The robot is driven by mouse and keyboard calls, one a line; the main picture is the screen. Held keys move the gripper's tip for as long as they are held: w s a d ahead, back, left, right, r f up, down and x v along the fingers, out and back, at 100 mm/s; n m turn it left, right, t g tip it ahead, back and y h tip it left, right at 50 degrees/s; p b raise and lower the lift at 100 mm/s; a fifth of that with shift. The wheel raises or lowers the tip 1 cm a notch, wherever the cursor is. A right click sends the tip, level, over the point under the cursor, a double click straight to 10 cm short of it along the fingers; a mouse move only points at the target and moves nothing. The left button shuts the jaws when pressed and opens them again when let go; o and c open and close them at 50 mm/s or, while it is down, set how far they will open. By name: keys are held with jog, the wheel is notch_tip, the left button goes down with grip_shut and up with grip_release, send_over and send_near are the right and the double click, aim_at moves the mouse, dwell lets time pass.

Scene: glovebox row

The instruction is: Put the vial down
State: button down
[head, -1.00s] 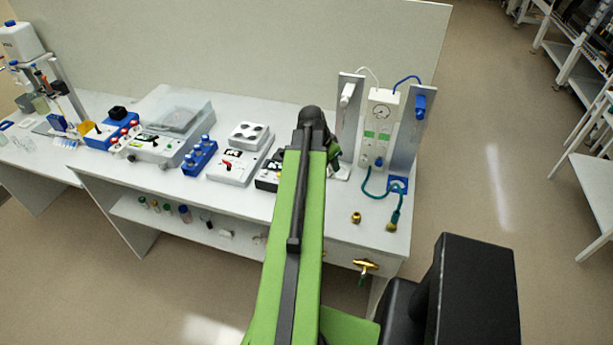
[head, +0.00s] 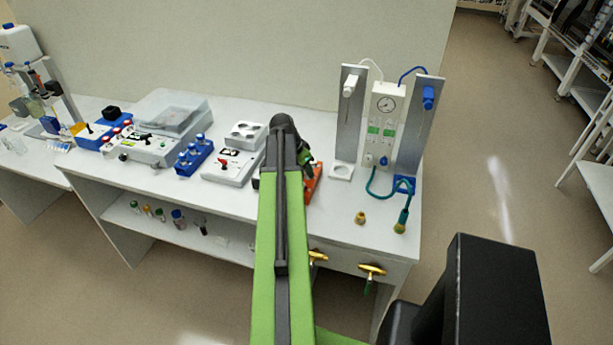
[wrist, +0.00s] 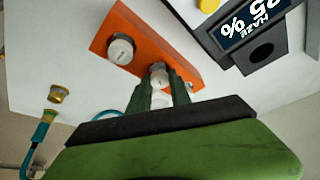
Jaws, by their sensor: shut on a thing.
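In the wrist view, my gripper (wrist: 168,88) is shut on a vial (wrist: 158,71) with a pale cap, between its dark green fingers. The vial shows over the near part of an orange block (wrist: 137,24). I cannot tell whether it sits in a hole there or is just above. A second white-capped vial (wrist: 121,49) stands in the block, apart from my fingers. In the head view, the orange block (head: 314,184) shows just right of my arm, which hides the held vial.
A grey device with a percent display (wrist: 255,25) stands close beside the block. A brass fitting (head: 360,217) and a teal hose (head: 403,215) lie to the right, before a gauge panel (head: 384,110). White devices (head: 233,166) stand left. The bench front right is mostly clear.

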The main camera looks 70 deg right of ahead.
jog(key=shift+f, duration=0.25)
jog(key=c, duration=1.2)
grip_release()
jog(key=shift+r, duration=0.1)
jog(key=shift+r+p, duration=0.25)
jog(key=shift+p, duration=0.1)
jog(key=p+v, duration=1.1)
jog(key=shift+a+r, duration=0.1)
jog(key=shift+r, duration=0.3)
